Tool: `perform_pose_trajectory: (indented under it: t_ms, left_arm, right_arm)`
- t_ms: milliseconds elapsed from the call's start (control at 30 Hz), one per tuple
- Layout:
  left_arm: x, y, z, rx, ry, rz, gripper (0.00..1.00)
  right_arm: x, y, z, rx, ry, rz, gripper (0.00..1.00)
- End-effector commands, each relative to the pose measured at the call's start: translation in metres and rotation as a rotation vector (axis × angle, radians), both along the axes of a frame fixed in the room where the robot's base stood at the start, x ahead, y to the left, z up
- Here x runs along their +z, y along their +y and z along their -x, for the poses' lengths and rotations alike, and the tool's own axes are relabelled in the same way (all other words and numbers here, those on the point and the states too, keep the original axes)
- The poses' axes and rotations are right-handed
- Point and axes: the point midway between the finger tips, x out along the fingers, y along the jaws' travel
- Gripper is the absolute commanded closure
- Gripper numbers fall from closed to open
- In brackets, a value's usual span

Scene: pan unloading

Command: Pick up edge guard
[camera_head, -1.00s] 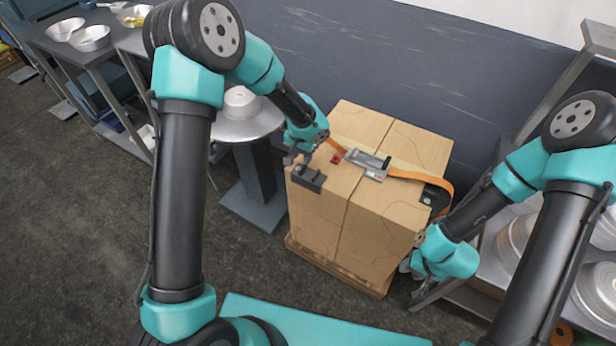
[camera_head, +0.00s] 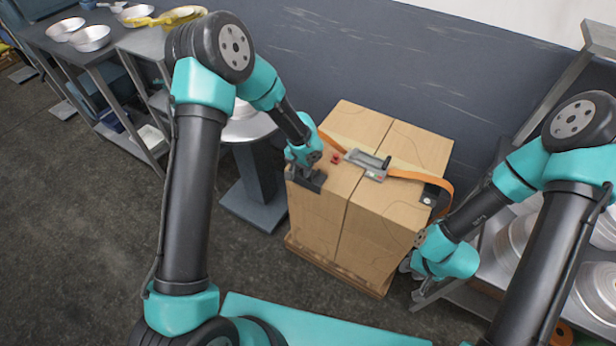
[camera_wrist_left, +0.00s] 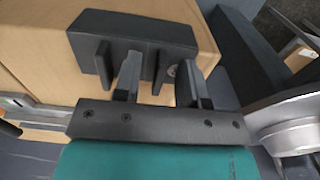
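A black edge guard (camera_head: 316,185) sits on the front left top edge of the stacked cartons (camera_head: 338,222). In the left wrist view the edge guard (camera_wrist_left: 120,28) shows as a dark block with upright fins. My left gripper (camera_head: 303,172) is right at the guard. In the wrist view its two fingers (camera_wrist_left: 158,84) are apart, with a fin of the guard between them; I cannot tell whether they touch it. My right gripper (camera_head: 412,266) is low beside the cartons' right side, mostly hidden by its own arm.
An orange strap (camera_head: 408,175) with a grey buckle (camera_head: 367,163) crosses the carton top. A second black guard (camera_head: 434,197) is at the right edge. A round pedestal table (camera_head: 250,131) stands left, and racks with metal pans (camera_head: 515,240) stand right.

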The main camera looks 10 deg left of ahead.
Motion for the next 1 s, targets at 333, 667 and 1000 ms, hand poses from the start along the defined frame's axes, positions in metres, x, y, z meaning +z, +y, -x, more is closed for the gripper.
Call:
perform_pose_trajectory:
  t_ms: [333, 667, 1000]
  left_arm:
    - [-0.0016, 0.0002, -0.0001, 0.000, 0.000, 0.000, 0.62]
    - [-0.0015, 0.0002, -0.0001, 0.000, 0.000, 0.000, 0.78]
    - [-0.0015, 0.0003, -0.0001, 0.001, 0.000, 0.000, 1.00]
  right_arm:
    - [0.0000, 0.0000, 0.0000, 0.000, 0.000, 0.000, 0.62]
    - [0.0000, 0.0000, 0.0000, 0.000, 0.000, 0.000, 0.62]
    - [0.0000, 0.0000, 0.0000, 0.000, 0.000, 0.000, 0.62]
